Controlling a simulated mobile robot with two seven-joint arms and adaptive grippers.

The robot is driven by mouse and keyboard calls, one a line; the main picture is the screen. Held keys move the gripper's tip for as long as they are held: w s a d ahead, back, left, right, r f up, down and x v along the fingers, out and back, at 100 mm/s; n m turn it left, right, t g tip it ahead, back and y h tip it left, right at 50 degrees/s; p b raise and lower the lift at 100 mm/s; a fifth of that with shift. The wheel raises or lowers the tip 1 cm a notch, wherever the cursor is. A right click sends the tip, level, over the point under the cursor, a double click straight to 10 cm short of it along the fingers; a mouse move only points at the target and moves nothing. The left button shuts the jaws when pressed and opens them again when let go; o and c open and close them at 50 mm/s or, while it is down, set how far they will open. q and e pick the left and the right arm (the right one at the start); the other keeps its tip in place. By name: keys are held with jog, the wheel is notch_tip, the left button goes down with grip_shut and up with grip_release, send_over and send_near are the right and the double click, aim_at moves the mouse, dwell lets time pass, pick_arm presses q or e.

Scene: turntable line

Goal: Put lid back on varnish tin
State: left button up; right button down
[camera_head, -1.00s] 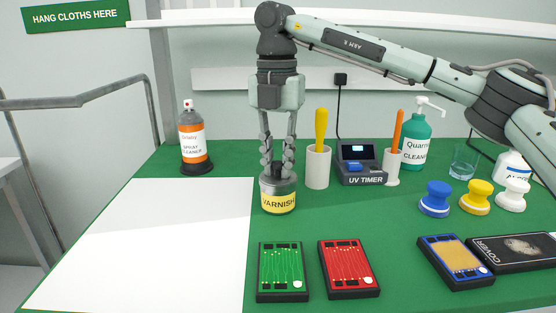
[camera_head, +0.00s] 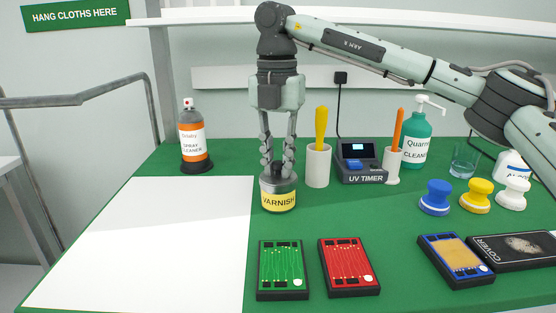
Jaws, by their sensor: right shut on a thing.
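The varnish tin (camera_head: 278,199) stands upright on the green table, with a yellow label and a grey metal body. A grey lid (camera_head: 279,182) with a dark knob is at the tin's top; whether it is fully seated I cannot tell. My right gripper (camera_head: 278,170) points straight down over the tin, its fingers closed on the lid's knob. The fingertips hide part of the knob. My left gripper is not in view.
A white sheet (camera_head: 150,235) covers the left. Green (camera_head: 282,268) and red (camera_head: 348,266) boards lie in front. A white cup (camera_head: 317,166) and the UV timer (camera_head: 361,164) stand close right of the tin. A spray cleaner (camera_head: 194,142) stands behind left.

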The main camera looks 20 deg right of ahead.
dwell(0.3)
jog(key=c, duration=1.3)
grip_release()
jog(key=o, duration=0.4)
jog(key=shift+o, duration=0.2)
jog(key=shift+r+p, duration=1.55)
jog(key=shift+r, duration=1.95)
